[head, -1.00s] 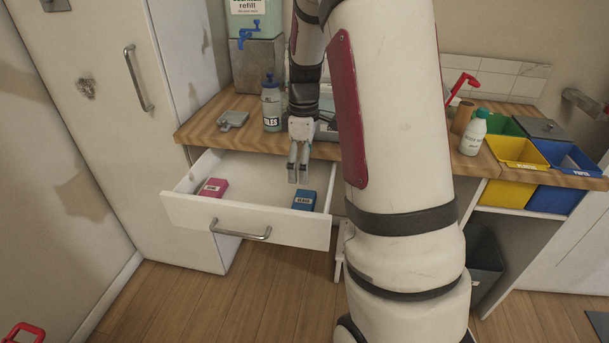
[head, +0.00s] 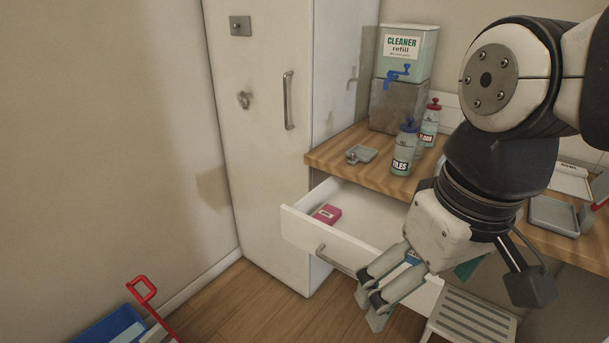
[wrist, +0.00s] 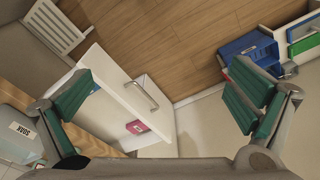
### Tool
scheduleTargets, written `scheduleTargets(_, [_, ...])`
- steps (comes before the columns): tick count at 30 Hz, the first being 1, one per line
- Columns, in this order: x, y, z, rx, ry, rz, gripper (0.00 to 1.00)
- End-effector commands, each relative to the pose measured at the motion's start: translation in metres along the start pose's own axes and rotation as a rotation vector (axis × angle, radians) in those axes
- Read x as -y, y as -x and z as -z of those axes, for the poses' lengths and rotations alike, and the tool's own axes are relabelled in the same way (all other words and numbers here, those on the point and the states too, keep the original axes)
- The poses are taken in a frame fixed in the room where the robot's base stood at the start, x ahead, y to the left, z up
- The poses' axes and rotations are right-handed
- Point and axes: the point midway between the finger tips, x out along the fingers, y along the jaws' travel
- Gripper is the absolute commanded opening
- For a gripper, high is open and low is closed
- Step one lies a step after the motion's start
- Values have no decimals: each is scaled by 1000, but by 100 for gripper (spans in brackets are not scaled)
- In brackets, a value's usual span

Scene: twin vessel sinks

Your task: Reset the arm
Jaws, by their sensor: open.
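My gripper (head: 372,299) hangs in front of the open drawer in the head view, pointing down and to the left. In the wrist view its two fingers (wrist: 158,95) are wide apart with nothing held between them. The white drawer (head: 305,226) is pulled out under the wooden counter. A pink box (head: 327,214) lies in its left part and also shows in the wrist view (wrist: 137,127). A blue box (head: 412,258) in the drawer is mostly hidden behind my gripper.
Bottles (head: 404,148), a small grey dish (head: 361,154) and a cleaner dispenser (head: 406,54) stand on the counter (head: 336,150). A tall white cabinet (head: 262,150) is at left. A white step stool (head: 470,318) and a blue crate (head: 108,328) are on the floor.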

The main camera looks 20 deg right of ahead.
Motion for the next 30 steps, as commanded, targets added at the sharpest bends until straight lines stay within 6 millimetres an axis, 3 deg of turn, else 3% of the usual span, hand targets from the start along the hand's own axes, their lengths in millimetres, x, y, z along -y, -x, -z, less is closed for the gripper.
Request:
scheduleTargets(3, [8,-2,-24,-12,-47,-11,100])
scheduleTargets(8, [11,-5,-36,-15,-81,-17,100])
scheduleTargets(27, [11,-5,-36,-15,-83,-16,100])
scheduleTargets(30, [10,13,-34,-35,-83,-18,100])
